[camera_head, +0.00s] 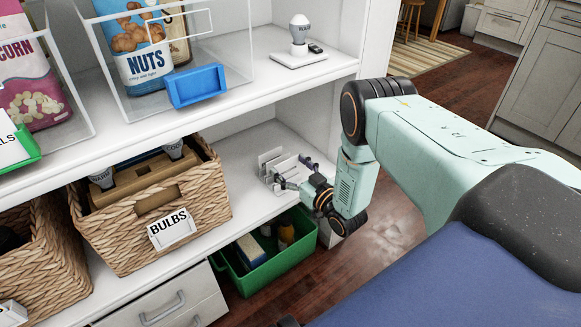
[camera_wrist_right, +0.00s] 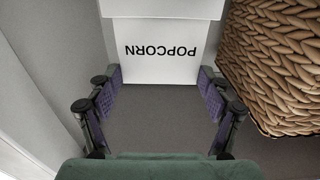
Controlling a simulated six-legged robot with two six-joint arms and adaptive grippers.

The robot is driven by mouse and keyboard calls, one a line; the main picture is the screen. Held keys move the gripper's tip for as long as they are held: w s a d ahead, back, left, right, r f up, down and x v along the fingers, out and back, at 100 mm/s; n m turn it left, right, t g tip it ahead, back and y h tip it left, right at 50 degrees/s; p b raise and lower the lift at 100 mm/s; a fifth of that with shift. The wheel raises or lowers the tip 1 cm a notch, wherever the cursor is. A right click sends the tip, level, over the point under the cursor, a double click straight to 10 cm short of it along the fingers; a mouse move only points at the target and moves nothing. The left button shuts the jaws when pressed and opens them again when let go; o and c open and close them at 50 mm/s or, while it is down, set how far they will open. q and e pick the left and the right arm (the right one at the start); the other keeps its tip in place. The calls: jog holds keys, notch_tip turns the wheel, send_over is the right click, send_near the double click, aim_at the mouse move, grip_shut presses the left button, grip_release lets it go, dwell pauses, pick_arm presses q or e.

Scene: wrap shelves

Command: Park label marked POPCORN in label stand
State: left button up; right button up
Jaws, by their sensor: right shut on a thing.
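The label marked POPCORN (camera_wrist_right: 160,52) is a white card with black lettering, upside down in the right wrist view. My right gripper (camera_wrist_right: 160,82) is shut on it, one finger at each side edge. In the head view this gripper (camera_head: 298,178) is low over the lower shelf, right at the white label stand (camera_head: 270,160) with its upright plates. The fingers hide part of the stand. I cannot tell whether the card sits in a slot or touches the stand. My left gripper is not in view.
A wicker basket (camera_head: 205,200) labelled BULBS stands left of the stand and close beside the gripper. A green bin (camera_head: 262,278) is below the shelf edge. The upper shelf (camera_head: 235,95) is overhead, with a clear bin (camera_head: 105,70) holding a NUTS bag.

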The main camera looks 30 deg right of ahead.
jog(key=shift+f+b, duration=0.7)
jog(key=shift+f, duration=0.2)
jog(key=o, duration=0.7)
jog(key=shift+s, duration=0.1)
jog(key=s, duration=1.1)
jog(key=shift+s+d, duration=0.4)
jog(key=shift+d, duration=0.05)
jog(key=shift+w, duration=0.1)
jog(key=w, duration=0.8)
jog(key=w+a, duration=0.1)
jog(key=w, duration=0.3)
jog(key=shift+r, duration=0.1)
jog(key=shift+s+r+p, duration=0.1)
jog(key=shift+r+p, duration=0.3)
